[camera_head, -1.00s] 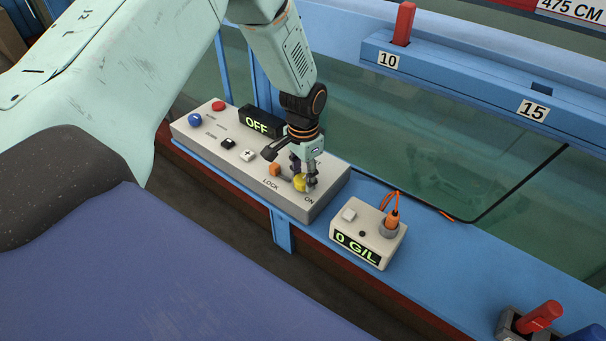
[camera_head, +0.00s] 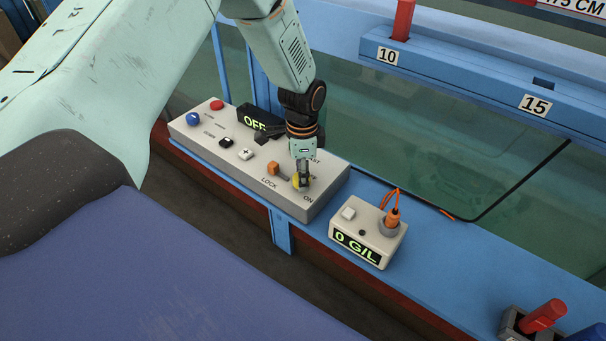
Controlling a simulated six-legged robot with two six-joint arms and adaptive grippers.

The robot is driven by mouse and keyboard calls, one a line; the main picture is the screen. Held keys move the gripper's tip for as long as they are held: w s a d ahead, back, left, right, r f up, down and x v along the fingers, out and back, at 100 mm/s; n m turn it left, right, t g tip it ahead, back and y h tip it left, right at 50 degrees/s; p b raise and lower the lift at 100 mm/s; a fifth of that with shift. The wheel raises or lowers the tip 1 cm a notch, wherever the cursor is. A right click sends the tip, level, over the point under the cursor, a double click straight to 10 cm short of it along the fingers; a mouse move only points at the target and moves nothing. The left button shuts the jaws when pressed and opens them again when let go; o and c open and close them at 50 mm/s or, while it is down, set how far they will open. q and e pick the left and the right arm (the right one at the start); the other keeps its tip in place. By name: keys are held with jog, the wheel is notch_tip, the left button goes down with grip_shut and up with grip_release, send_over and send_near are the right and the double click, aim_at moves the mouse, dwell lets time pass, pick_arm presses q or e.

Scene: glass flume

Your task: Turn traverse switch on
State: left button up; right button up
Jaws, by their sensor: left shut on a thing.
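The control box (camera_head: 215,143) stands on the blue ledge of the flume. A label ending in ST shows behind the gripper. My right gripper is not in view.
A meter box (camera_head: 350,222) reading 0 G/L, with an orange probe (camera_head: 393,219), stands just right of the control box. The flume glass (camera_head: 440,150) rises behind. A red handle (camera_head: 543,315) sits in a holder at lower right.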

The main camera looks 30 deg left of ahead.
pick_arm(q)
jog(key=m+b, duration=0.1)
jog(key=m, duration=0.5)
jog(key=shift+s, duration=0.1)
jog(key=m, duration=0.5)
jog(key=shift+b, duration=0.4)
jog(key=shift+r+m, duration=0.1)
jog(key=shift+m, duration=0.3)
jog(key=o, duration=1.2)
jog(key=shift+a, duration=0.15)
